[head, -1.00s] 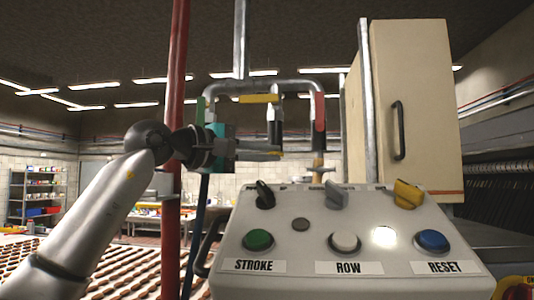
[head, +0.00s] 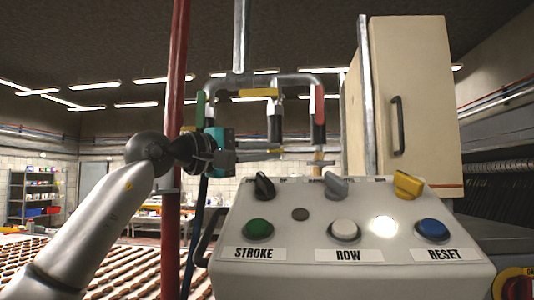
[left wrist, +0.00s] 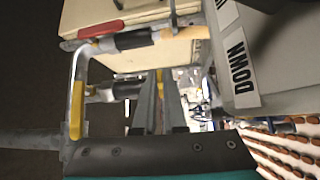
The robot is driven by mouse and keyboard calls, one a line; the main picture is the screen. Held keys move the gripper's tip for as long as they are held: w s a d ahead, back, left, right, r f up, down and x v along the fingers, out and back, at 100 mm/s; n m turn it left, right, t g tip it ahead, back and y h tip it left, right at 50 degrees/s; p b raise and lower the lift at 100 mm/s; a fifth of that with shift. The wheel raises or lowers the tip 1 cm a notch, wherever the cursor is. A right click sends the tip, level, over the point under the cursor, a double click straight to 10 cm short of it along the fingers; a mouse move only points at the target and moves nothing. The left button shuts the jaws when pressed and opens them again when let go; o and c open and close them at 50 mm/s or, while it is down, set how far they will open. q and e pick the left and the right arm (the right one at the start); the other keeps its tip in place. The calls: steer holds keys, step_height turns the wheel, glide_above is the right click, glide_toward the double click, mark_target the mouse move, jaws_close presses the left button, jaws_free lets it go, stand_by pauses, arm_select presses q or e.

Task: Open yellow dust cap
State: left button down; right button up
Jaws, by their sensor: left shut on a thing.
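In the head view my left gripper (head: 274,154) reaches in from the left, its fingers pointing right, just below the black lower end of the middle pipe (head: 275,127). A small yellow piece, which looks like the yellow dust cap (head: 276,150), shows at the fingertips. In the left wrist view the two grey fingers (left wrist: 158,76) close around a narrow yellow strip of the cap (left wrist: 159,84). Most of the cap is hidden by the fingers. The gripper is shut on it. My right gripper is in neither view.
A yellow lever (head: 258,93), red lever (head: 319,104) and green lever (head: 200,110) sit on the pipework. A control box (head: 345,262) with buttons stands close in front. A red post (head: 173,220) is beside my arm; a cream cabinet (head: 425,110) is right.

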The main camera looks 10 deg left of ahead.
arm_select(q)
steer(key=c, duration=1)
jaws_free()
steer(key=shift+s+a, duration=0.1)
steer(key=b+v, duration=0.3)
steer(key=v, duration=1.2)
